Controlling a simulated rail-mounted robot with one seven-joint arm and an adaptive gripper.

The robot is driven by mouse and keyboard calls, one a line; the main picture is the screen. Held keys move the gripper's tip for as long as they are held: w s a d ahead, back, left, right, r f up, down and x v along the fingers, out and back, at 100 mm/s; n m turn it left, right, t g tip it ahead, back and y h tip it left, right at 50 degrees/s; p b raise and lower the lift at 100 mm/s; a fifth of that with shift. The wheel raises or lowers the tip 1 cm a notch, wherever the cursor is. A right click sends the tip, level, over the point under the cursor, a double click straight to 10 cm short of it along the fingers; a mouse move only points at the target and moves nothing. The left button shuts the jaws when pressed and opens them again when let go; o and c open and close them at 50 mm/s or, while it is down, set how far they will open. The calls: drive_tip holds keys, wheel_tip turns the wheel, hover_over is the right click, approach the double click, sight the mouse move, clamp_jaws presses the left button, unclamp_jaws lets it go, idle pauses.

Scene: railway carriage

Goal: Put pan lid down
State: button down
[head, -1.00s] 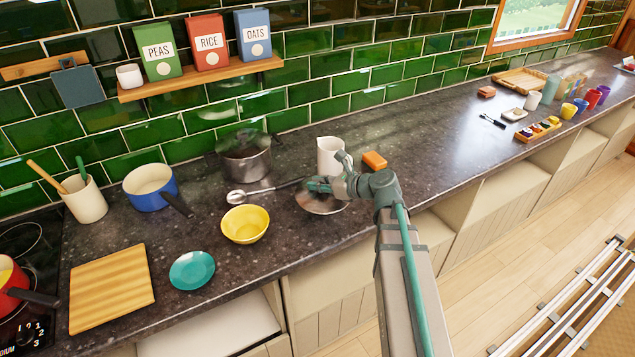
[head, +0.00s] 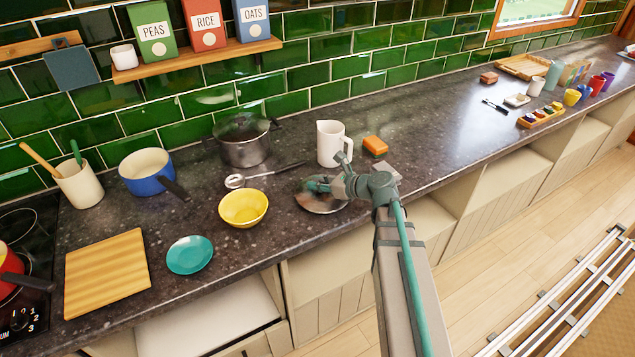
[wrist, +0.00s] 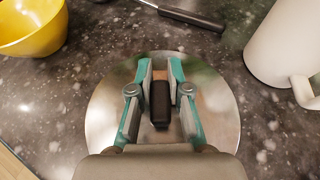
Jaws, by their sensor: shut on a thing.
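The pan lid (head: 322,207) is a round, shiny metal disc with a dark upright knob (wrist: 160,103). It is level at or just above the dark counter, near the front edge, in front of the white jug; I cannot tell whether its rim touches the counter. My gripper (head: 318,184) is over the lid's middle, its teal fingers shut on the knob from both sides. In the wrist view the lid (wrist: 105,115) spreads out under my gripper (wrist: 160,95), which hides part of it.
The white jug (head: 331,145) stands close behind the lid. A metal pot (head: 245,150) stands near the wall and an orange block (head: 375,145) at right.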

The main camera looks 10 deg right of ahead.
drive_tip(key=shift+f, duration=0.25)
idle(0.3)
drive_tip(key=c, duration=1)
unclamp_jaws()
drive_tip(key=shift+c, duration=0.2)
drive_tip(key=c, duration=0.4)
drive_tip(key=shift+s+d, duration=0.1)
drive_tip(key=shift+p+v, duration=0.9)
drive_tip(key=shift+v, duration=1.5)
drive_tip(key=shift+s+d+r, duration=0.1)
drive_tip(key=shift+r, duration=0.05)
